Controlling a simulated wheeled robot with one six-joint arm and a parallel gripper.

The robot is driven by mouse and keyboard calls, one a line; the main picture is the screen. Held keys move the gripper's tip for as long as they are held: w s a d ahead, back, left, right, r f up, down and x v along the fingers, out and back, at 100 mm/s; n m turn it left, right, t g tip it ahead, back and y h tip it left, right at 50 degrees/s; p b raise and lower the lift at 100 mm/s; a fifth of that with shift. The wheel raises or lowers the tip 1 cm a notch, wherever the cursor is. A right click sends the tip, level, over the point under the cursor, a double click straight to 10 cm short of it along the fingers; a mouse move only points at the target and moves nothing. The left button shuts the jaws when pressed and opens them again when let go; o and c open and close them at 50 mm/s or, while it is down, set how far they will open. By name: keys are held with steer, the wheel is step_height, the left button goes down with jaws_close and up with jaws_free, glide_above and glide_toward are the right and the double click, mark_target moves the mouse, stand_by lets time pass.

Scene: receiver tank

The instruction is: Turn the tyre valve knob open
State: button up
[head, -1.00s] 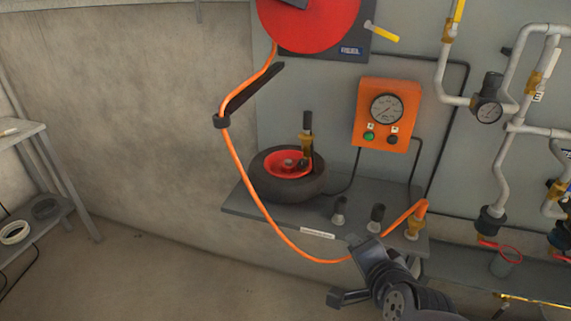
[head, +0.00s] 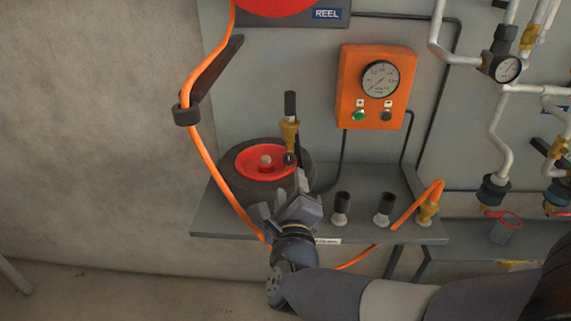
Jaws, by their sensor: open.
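The tyre (head: 232,184) lies flat on the grey shelf with its red hub (head: 252,166) facing up. A brass valve fitting (head: 290,136) stands upright at the hub's right side, with a black cylinder (head: 290,104) on top. A small dark round knob (head: 289,159) shows at the fitting's lower end; how far it is turned cannot be told. My gripper (head: 283,198) is open and empty, in front of the tyre's front-right edge and below the knob in the picture. It hides part of the tyre's side and of the shelf. Whether it touches the tyre is unclear.
An orange hose (head: 212,165) hangs left of the tyre and passes behind my arm to a brass coupling (head: 428,211). Two black-capped fittings (head: 342,206) (head: 384,207) stand on the shelf (head: 215,219) to the right. An orange gauge box (head: 350,104) hangs behind.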

mark_target(289, 161)
steer(key=w, duration=0.8)
steer(key=shift+w+a, duration=0.15)
steer(key=shift+a, duration=0.05)
steer(key=shift+c, duration=0.6)
steer(key=c, duration=0.9)
